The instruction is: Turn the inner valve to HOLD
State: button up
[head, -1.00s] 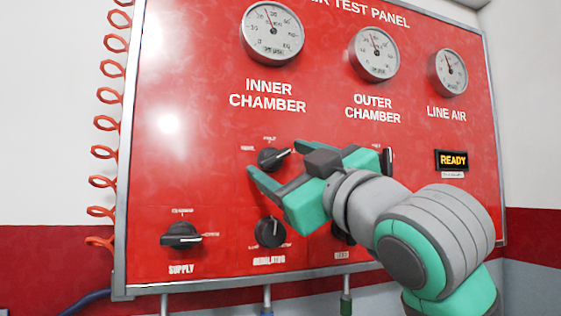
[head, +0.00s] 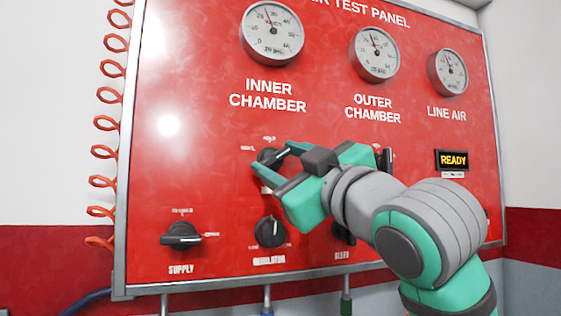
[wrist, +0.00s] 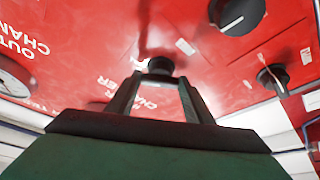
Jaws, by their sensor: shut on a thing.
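The inner valve is a black knob (head: 266,154) on the red panel, below the INNER CHAMBER label. Small white labels sit at its left and above it, too small to read surely. My gripper (head: 270,158) reaches in from the right, with its two green fingers on either side of the knob, shut on it. In the wrist view the dark knob (wrist: 160,64) shows between the fingertips (wrist: 160,75). The fingers hide much of the knob, so I cannot tell its exact pointing. The inner chamber gauge (head: 271,32) hangs above, its needle left of upright.
The supply knob (head: 181,235) and regulator knob (head: 270,232) sit lower on the panel. The bleed knob (head: 344,235) is partly behind my arm. Another black handle (head: 388,160) is close right of my gripper. The display (head: 452,160) reads READY.

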jog(key=n+g, duration=0.1)
jog(key=n, duration=0.2)
jog(key=n+g+y, duration=0.1)
jog(key=n, duration=0.3)
jog(key=shift+d+r+g, duration=0.1)
jog(key=shift+r+g, duration=0.05)
jog(key=shift+g, duration=0.25)
jog(key=n+g, duration=0.2)
jog(key=n, duration=0.3)
jog(key=shift+r+n, duration=0.1)
jog(key=shift+n, duration=0.2)
jog(key=o, duration=1.1)
jog(key=shift+c, duration=0.2)
jog(key=shift+h, duration=0.3)
jog(key=v, duration=1)
jog(key=shift+s+d, duration=0.2)
jog(key=shift+d, duration=0.15)
jog(key=shift+c, duration=0.6)
